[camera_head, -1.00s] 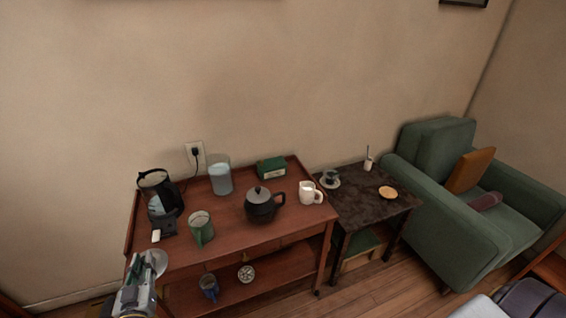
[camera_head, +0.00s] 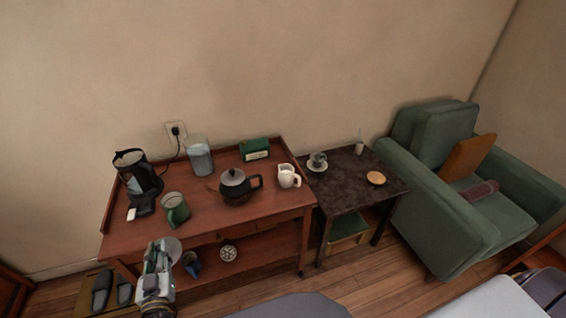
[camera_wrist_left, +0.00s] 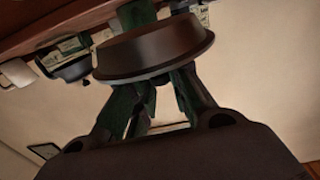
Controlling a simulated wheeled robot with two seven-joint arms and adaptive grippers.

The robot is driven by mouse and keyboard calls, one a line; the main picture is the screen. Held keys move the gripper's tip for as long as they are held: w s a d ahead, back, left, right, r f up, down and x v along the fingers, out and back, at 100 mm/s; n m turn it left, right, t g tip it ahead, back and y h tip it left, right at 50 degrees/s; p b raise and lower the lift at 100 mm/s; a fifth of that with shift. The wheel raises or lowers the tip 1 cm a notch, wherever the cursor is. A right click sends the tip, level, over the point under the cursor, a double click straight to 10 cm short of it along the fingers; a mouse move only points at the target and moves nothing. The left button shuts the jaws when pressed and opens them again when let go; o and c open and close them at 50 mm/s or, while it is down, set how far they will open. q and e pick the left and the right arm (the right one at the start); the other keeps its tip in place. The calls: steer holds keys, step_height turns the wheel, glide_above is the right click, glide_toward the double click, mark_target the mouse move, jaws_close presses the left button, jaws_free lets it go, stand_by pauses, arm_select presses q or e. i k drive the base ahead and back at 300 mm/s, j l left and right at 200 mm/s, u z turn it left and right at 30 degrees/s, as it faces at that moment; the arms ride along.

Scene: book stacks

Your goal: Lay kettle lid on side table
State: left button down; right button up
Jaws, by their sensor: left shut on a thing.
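My left gripper (camera_head: 166,254) is at the lower left in the head view, in front of the wooden trolley. It is shut on the kettle lid (camera_head: 174,246), a grey disc there. In the left wrist view the lid (camera_wrist_left: 155,50) is a dark round piece between the fingers. The electric kettle (camera_head: 140,183) stands open-topped at the trolley's left end. The side table (camera_head: 340,191) has a dark mottled top and stands right of the trolley, well away from the gripper. My right gripper does not show.
The side table bears a cup on a saucer (camera_head: 317,161), a small white pot (camera_head: 359,148) and a round tan disc (camera_head: 376,178). Its front middle is bare. A green armchair (camera_head: 436,215) stands right.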

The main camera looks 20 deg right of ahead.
mark_target(355, 190)
steer(key=l+z, duration=0.1)
steer(key=l, duration=1.25)
steer(key=l+z, duration=0.15)
steer(key=l, duration=1.2)
steer(key=l+z, duration=0.15)
steer(key=l, duration=0.5)
steer(key=i+l+z, duration=0.1)
steer(key=l, duration=0.6)
steer(key=i+l, duration=0.15)
steer(key=l, duration=0.5)
steer(key=z, duration=0.05)
